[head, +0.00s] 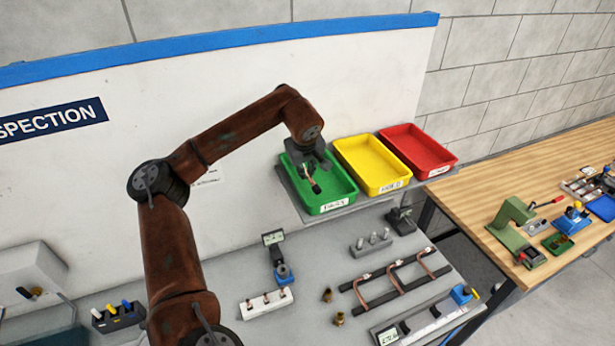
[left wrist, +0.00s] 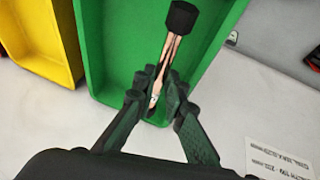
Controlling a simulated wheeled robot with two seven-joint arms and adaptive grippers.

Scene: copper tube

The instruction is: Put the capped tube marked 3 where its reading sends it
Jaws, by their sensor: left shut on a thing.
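My left gripper (head: 307,168) is above the green tray (head: 338,182) and is shut on a copper tube (left wrist: 167,62) with a black cap (left wrist: 181,17). The tube points down over the tray in the head view, its black end (head: 316,188) lowest. I cannot make out a number on the tube, or whether it touches the tray floor. The yellow tray (head: 373,165) and the red tray (head: 416,150) stand to the right of the green one. Their front labels are too small to read. My right gripper is not in view.
On the grey bench are a blue-based gauge (head: 281,271), a white holder (head: 266,303), a rack with copper tubes (head: 395,284), a grey block with pegs (head: 371,243) and brass fittings (head: 339,318). A wooden bench (head: 520,190) with a green press (head: 514,217) is at the right.

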